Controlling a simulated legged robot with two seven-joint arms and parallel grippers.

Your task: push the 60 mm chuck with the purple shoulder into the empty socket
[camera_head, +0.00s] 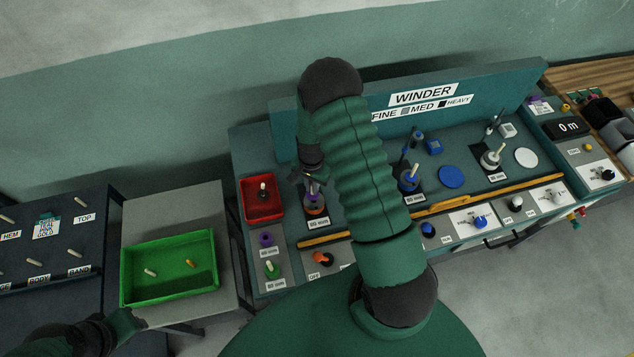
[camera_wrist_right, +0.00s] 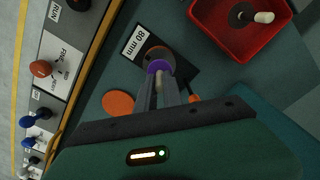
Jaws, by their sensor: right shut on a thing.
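The chuck with the purple shoulder (camera_wrist_right: 158,67) is between the fingertips of my right gripper (camera_wrist_right: 160,84), which is shut on it. In the head view this gripper (camera_head: 312,180) is at the leftmost winder station, with the purple part (camera_head: 313,187) just below it. The chuck is over a dark square socket plate (camera_wrist_right: 178,72) with an orange-brown ring around or beneath it. I cannot tell how deep it sits. A label beside the plate seems to read 80 mm. My left gripper (camera_head: 122,324) is low at the left; its fingers are unclear.
A red tray (camera_head: 250,214) with a dark, pale-pegged piece stands left of the station. An orange disc (camera_wrist_right: 118,103) lies near the plate. Blue and white stations are to the right, behind an orange rail (camera_head: 450,204). A green tray (camera_head: 135,297) holds two pegs at left.

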